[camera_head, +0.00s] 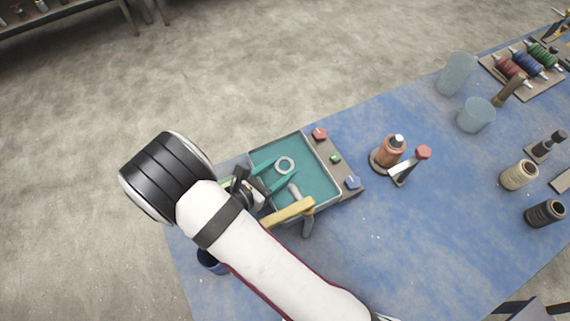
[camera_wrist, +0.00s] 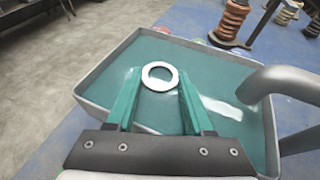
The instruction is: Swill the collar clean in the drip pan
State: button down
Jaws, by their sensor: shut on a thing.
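The collar is a pale ring (camera_head: 292,161) held between the green fingertips of my gripper (camera_head: 286,166). In the wrist view the ring (camera_wrist: 160,88) lies flat across the tips, its hole facing up.
A ledge with red (camera_head: 320,134), green (camera_head: 335,158) and blue (camera_head: 353,182) pieces lines the pan's right side. A yellow bar (camera_head: 290,211) crosses its near edge.

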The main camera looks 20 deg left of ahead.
jog(key=shift+s+a+f+n+y, duration=0.2)
jog(key=shift+a+f+n+y, duration=0.25)
jog(key=shift+a, duration=0.35)
jog(key=shift+r, duration=0.35)
notch_tip(320, 180, up, 6)
jog(key=shift+d+r, duration=0.15)
jog(key=shift+r, duration=0.1)
jog(key=shift+w, duration=0.1)
